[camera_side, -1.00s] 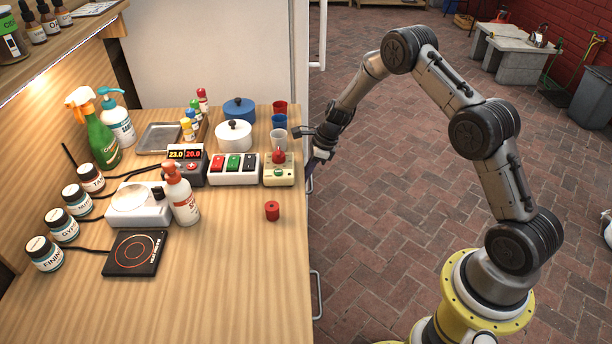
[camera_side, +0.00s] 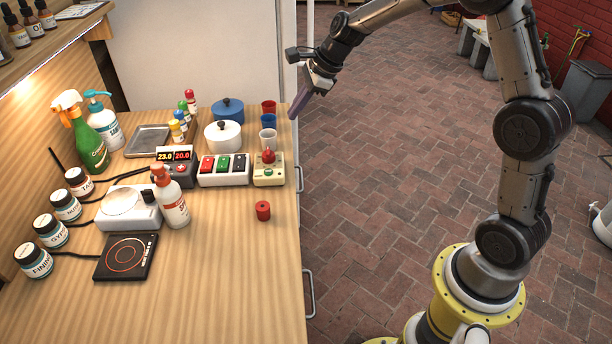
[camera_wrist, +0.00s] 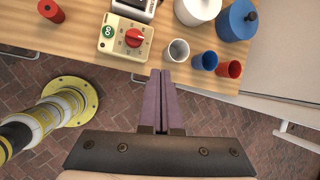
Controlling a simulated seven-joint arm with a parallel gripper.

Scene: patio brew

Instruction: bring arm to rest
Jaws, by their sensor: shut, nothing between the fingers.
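My gripper (camera_side: 301,105) is raised at the right edge of the wooden bench (camera_side: 235,280), beside the row of cups and apart from everything in the side view. Its purple fingers are shut together with nothing between them, as the wrist view also shows (camera_wrist: 160,75). My arm reaches up and over from its yellow base, and its upper bend leaves the top of the side view. In the wrist view the fingertips point toward the bench edge, near the white cup (camera_wrist: 178,51).
Pots (camera_side: 223,135), bottles and a hot plate (camera_side: 126,256) stand further in. The brick floor (camera_side: 390,220) right of the bench is open.

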